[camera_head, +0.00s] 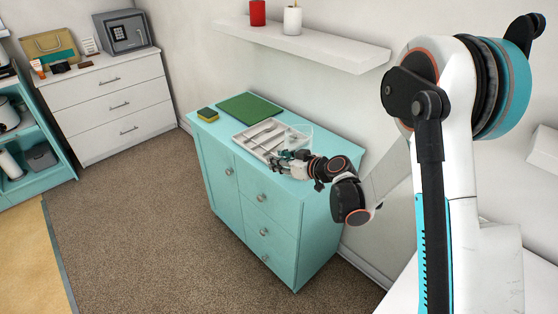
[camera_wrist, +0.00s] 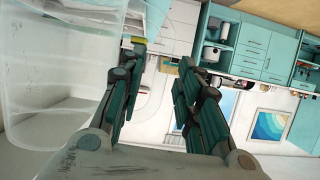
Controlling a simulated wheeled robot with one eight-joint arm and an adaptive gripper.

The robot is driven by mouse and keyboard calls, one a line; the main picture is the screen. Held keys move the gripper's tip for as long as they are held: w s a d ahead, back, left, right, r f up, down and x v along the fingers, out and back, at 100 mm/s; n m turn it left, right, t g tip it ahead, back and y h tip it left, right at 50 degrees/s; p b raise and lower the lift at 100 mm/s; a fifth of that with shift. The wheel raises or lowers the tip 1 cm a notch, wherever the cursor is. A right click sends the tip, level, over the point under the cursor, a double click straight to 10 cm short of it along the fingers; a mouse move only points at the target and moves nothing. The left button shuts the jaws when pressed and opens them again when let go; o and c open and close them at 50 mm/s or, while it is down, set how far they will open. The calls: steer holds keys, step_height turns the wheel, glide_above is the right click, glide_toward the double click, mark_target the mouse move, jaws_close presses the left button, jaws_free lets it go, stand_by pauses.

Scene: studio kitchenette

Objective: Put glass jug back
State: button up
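The clear glass jug (camera_head: 301,134) stands on the turquoise cabinet, just behind my gripper (camera_head: 284,157) in the head view. It fills the left side of the wrist view (camera_wrist: 48,85), partly cut off by the frame. My gripper reaches over the cabinet top from the right. In the wrist view its two fingers (camera_wrist: 160,88) are apart with nothing held between them. The jug is outside the gap, beside the left finger. Whether that finger touches the jug I cannot tell.
A white wall shelf (camera_head: 305,46) above holds a red canister (camera_head: 258,13) and a white one (camera_head: 292,20). The carpet in front is clear.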

steer(key=s+d+r+m+g+h+p, duration=0.1)
steer(key=s+d+r+m+h, duration=0.1)
steer(key=s+d+r, duration=0.6)
steer(key=s+d+r+m+g+h+p, duration=0.15)
steer(key=s+d+r, duration=0.35)
steer(key=s, duration=0.5)
steer(key=s+d+r+m+h, duration=0.2)
steer(key=s+d+h, duration=0.1)
steer(key=s, duration=0.6)
steer(key=s+d+r+m+h, duration=0.3)
steer(key=s+d, duration=0.2)
steer(key=s, duration=0.4)
steer(key=shift+d, duration=0.15)
